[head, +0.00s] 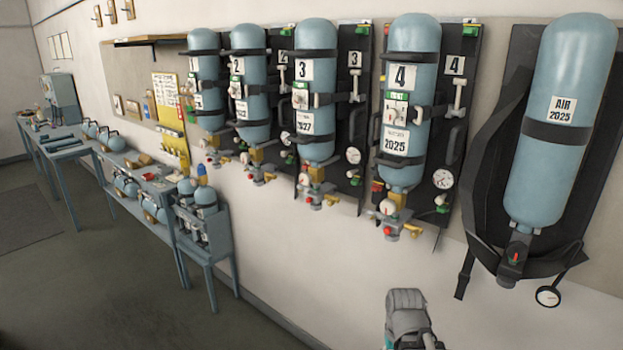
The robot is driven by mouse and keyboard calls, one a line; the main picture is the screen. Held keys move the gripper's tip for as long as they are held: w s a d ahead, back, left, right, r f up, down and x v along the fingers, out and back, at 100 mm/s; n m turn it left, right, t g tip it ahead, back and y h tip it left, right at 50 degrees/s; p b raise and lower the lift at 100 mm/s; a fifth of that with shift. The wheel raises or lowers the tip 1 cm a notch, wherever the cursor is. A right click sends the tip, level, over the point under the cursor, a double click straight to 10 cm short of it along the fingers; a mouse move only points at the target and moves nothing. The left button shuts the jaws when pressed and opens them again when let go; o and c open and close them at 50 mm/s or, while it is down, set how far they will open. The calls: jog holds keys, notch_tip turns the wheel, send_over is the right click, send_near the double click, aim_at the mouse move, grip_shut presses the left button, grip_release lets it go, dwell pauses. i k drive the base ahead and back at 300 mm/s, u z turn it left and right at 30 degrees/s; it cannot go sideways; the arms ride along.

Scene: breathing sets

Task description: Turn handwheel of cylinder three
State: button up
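Cylinder three (316,125) is a blue upright bottle with a white "3" label, strapped by dark bands to a dark backboard on the wall, near the middle of the head view. Its valve (316,190) hangs below its neck, with brass, grey and red parts and a small pale round piece on its left side. The valve is small here, so I cannot tell for sure which round part is the handwheel or how far it is turned. A grey part of my arm shows at the bottom edge, well below and right of this valve. My gripper's fingers do not show.
Cylinder four (411,60) hangs to the right, then a tilted AIR cylinder (560,160) in a black harness. Cylinder two (250,85) and another stand to the left. Blue benches (140,208) with equipment line the left wall. The wall below the valves is bare.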

aim_at(305, 178)
jog(key=i, duration=0.9)
jog(key=u, duration=0.05)
